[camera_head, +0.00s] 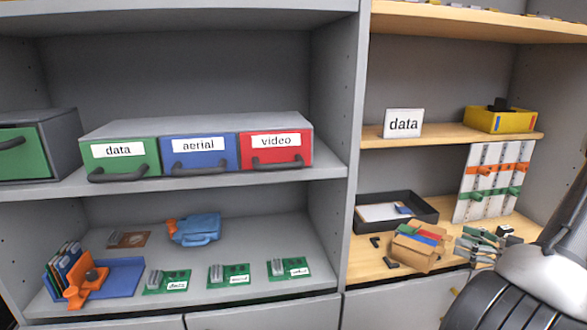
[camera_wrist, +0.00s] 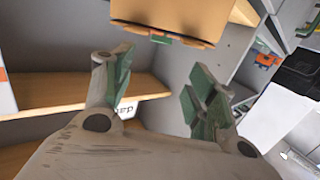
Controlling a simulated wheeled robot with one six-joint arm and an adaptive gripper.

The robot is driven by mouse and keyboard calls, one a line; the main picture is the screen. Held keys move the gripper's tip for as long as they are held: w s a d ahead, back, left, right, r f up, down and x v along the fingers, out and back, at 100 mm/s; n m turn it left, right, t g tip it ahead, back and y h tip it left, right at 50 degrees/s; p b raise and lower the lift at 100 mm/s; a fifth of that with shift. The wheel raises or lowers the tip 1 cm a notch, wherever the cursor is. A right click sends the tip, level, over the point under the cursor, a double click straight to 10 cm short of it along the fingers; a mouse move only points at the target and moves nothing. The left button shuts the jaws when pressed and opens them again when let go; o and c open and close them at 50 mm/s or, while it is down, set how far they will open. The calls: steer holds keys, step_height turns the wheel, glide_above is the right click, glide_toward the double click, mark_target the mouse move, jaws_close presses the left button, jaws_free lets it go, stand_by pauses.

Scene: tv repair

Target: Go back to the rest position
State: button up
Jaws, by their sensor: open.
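My gripper (camera_head: 480,246) is at the right in the camera_head view, over the wooden worktop and just right of a small cardboard box (camera_head: 408,254). In the wrist view, my gripper (camera_wrist: 160,88) has its two green-padded fingers spread apart, with nothing between them. The wrist picture seems turned over, as the white "data" sign (camera_wrist: 126,108) shows upside down behind the fingers. That data sign (camera_head: 403,123) stands on the wooden shelf in the camera_head view.
Green, blue and red drawers (camera_head: 200,153) stand on the grey shelf. Below lie several green boards (camera_head: 228,275), a blue tool (camera_head: 197,229) and an orange-blue holder (camera_head: 88,286). A black tray (camera_head: 427,216), a panel with coloured pegs (camera_head: 490,182) and a yellow bin (camera_head: 499,121) are near my arm.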

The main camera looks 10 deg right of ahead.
steer(key=s+a+f+m+g, duration=0.4)
steer(key=s+m, duration=0.2)
steer(key=m, duration=0.3)
steer(key=s+a+r+m+g+h, duration=0.1)
steer(key=s+a+r+m+g, duration=0.45)
steer(key=s+g, duration=0.2)
steer(key=a+r+n+t+h, duration=0.1)
steer(key=a+r+n+h, duration=0.2)
steer(key=r, duration=0.7)
steer(key=a+r+n+t+h, duration=0.1)
steer(key=a+r+n+h, duration=0.3)
steer(key=r, duration=0.6)
steer(key=a+h, duration=0.2)
steer(key=a, duration=0.1)
steer(key=shift+s+a+r, duration=0.25)
steer(key=shift+s+r, duration=0.1)
